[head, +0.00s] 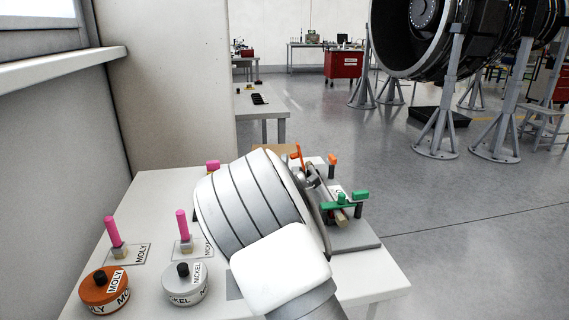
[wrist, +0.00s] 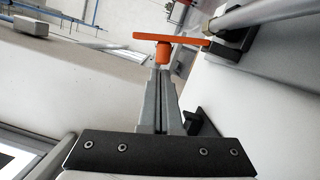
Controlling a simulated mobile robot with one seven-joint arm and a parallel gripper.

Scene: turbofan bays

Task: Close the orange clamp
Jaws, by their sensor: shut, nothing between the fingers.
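The orange clamp (head: 297,155) is on the far side of the white table in the head view, partly hidden by my arm. Its handle looks raised there. In the wrist view, the orange handle bar (wrist: 178,39) runs across the upper middle, with an orange knob (wrist: 164,54) at its near side. My gripper (wrist: 162,72) is shut and empty. Its fingertips point at the knob and appear close to it; I cannot tell if they touch. In the head view my arm hides most of the gripper.
A green clamp (head: 342,200) stands right of my arm, near a grey plate (head: 355,237). An orange-topped post (head: 333,159) stands behind it. Pink-handled posts (head: 112,232), a MOLY tin (head: 104,291) and a NICKEL tin (head: 185,285) are at the left. Open floor lies to the right.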

